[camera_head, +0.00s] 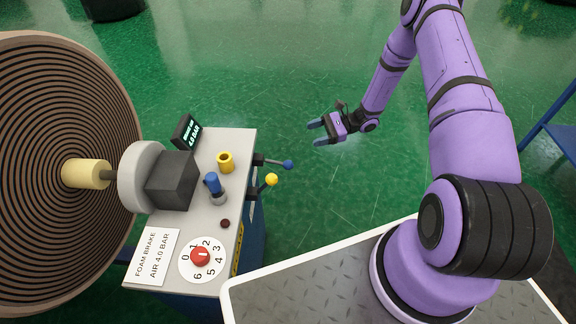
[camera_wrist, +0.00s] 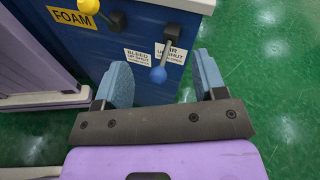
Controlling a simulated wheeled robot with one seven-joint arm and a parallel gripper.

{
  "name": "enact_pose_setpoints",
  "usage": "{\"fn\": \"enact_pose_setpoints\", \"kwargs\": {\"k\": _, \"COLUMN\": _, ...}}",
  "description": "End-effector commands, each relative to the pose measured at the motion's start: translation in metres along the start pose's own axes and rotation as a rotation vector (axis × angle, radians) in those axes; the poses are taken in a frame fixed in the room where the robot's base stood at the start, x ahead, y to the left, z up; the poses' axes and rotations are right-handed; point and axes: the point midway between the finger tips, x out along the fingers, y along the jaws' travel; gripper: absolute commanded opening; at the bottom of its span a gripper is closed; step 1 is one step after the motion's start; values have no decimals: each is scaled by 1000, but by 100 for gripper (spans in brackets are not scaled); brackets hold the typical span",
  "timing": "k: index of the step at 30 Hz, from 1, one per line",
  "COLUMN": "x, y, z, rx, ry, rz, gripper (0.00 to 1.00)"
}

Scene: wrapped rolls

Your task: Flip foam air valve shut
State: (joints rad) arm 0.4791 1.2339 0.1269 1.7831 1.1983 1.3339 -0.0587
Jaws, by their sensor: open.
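A blue-knobbed lever (camera_head: 288,164) sticks out from the side of the machine cabinet (camera_head: 226,150). In the wrist view its blue knob (camera_wrist: 158,75) hangs in front of white labels that read partly "AIR" and "SHUT". A yellow-knobbed lever (camera_head: 271,180) sits beside it, nearer me. In the wrist view the yellow knob (camera_wrist: 88,6) is above a yellow "FOAM" plate (camera_wrist: 72,18). My gripper (camera_head: 317,133) is open and empty, up and right of the blue knob in the head view. In the wrist view the blue knob appears between my fingers (camera_wrist: 162,68), apart from them.
A large wound roll (camera_head: 50,240) stands at left. Green floor (camera_head: 345,190) is clear around my gripper.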

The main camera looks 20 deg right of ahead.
Motion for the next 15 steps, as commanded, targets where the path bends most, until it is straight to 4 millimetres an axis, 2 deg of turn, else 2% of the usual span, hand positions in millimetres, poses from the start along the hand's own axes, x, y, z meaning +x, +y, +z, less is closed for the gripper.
{"fn": "enact_pose_setpoints", "kwargs": {"k": 1, "x": 2, "y": 7, "z": -18, "rx": 32, "ry": -17, "rz": -32, "gripper": 65}}
{"fn": "enact_pose_setpoints", "kwargs": {"k": 9, "x": 11, "y": 37, "z": -90, "rx": 164, "ry": -92, "rz": -196, "gripper": 65}}
{"fn": "enact_pose_setpoints", "kwargs": {"k": 15, "x": 17, "y": 54, "z": -122, "rx": 224, "ry": -125, "rz": -277, "gripper": 65}}
